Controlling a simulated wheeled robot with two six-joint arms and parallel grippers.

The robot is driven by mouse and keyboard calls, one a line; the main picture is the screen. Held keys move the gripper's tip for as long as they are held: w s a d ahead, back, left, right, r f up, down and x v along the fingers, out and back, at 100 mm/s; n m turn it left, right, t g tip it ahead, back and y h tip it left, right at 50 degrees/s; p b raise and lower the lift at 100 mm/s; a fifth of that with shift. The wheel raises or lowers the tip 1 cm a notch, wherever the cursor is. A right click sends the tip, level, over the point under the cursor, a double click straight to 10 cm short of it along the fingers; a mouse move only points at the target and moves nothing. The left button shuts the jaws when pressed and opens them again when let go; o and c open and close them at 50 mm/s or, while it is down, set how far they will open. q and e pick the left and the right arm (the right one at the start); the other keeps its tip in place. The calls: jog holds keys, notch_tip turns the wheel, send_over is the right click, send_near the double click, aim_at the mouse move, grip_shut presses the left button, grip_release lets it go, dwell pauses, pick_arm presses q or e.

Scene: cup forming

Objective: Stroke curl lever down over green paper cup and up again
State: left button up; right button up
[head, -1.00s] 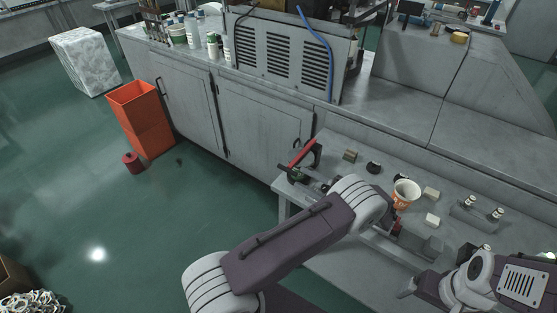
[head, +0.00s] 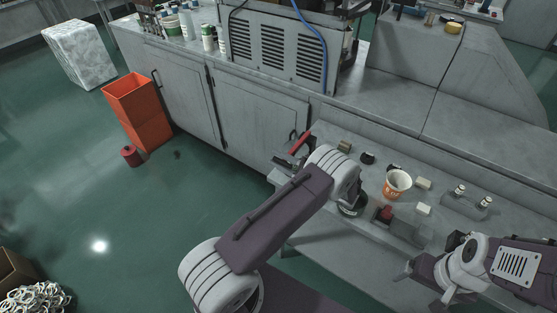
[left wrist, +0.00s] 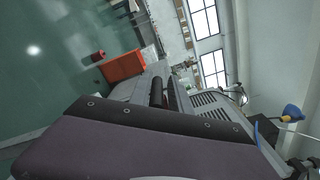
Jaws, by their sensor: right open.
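A red lever arm (head: 300,143), which I take for the curl lever, stands at the left end of the bench, partly hidden behind my left wrist. A dark green round thing (head: 352,207), possibly the green cup, shows just below my left wrist; most of it is covered. My left arm reaches over from the lower left towards the lever. My right gripper (head: 424,284) is open and empty off the bench's front edge.
A white and orange cup (head: 397,184) stands on the bench among small blocks, with a red-topped fixture (head: 386,213) in front. Two small posts on a base (head: 468,202) stand to the right. An orange bin (head: 139,106) is on the floor, left.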

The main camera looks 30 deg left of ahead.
pick_arm(q)
jog(key=shift+s+f, duration=0.25)
jog(key=shift+f, duration=0.2)
grip_shut()
dwell(0.6)
jog(key=shift+w+r+m, duration=0.1)
jog(key=shift+r+m, duration=0.3)
jog(key=shift+r, duration=0.05)
pick_arm(e)
jog(key=shift+w+r, duration=0.15)
jog(key=shift+r, duration=0.05)
